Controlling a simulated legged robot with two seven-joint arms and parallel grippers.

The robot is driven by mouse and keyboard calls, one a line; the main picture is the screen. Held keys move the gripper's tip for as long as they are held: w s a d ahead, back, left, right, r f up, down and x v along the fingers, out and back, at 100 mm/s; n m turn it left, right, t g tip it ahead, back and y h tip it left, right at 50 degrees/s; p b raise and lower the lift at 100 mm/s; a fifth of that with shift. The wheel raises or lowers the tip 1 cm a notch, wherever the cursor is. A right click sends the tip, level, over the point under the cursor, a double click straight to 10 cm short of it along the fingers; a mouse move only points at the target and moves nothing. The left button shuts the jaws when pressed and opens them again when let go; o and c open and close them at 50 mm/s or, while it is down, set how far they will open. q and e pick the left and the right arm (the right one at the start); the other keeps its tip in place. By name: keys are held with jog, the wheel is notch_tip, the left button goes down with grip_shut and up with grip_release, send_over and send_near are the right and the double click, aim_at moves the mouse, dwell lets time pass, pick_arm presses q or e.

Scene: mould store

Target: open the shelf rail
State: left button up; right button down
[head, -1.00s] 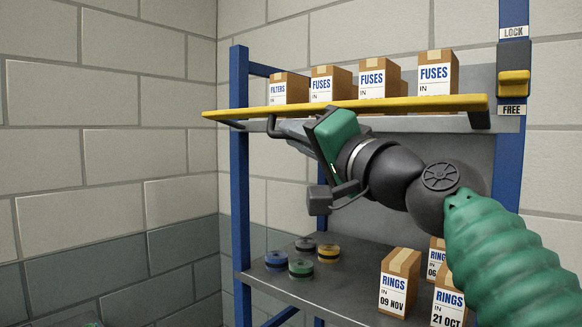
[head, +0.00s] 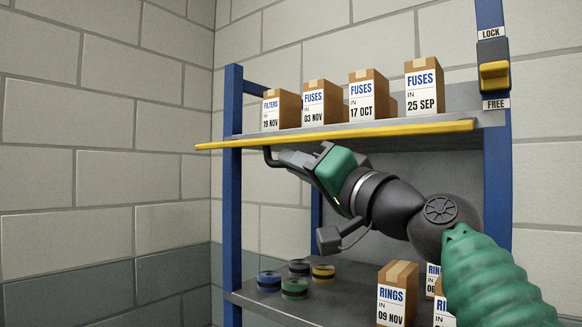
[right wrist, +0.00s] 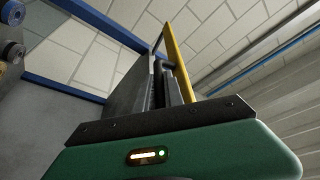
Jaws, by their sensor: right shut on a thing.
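The shelf rail (head: 340,135) is a long yellow bar along the front of the upper shelf, at about the height of the boxes' bases. A dark bent handle (head: 267,156) hangs under its left part. My right gripper (head: 284,160) is shut on this handle, though its fingertips are small and partly hidden. In the right wrist view the yellow rail (right wrist: 180,62) runs just beyond the gripper (right wrist: 162,80). A latch with a yellow knob (head: 494,75) is on the right blue post, its knob in the lower part, nearer the FREE label. My left gripper is not in view.
Several cardboard boxes (head: 368,95) stand on the upper shelf behind the rail. Coloured reels (head: 294,288) and RINGS boxes (head: 392,300) sit on the lower shelf (head: 325,308), below my right arm. A block wall is behind; the left side is free.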

jog(key=c, duration=1.8)
grip_release()
jog(key=shift+d, duration=0.1)
jog(key=shift+o, duration=0.4)
jog(key=shift+s+d, duration=0.15)
jog(key=shift+d, duration=0.1)
jog(key=shift+s+d+f+b, duration=0.15)
jog(key=shift+f+b, duration=0.05)
jog(key=shift+b, duration=0.2)
jog(key=b+v, duration=0.9)
jog(key=v, duration=0.7)
jog(key=shift+b, duration=0.35)
jog(key=shift+s, duration=0.1)
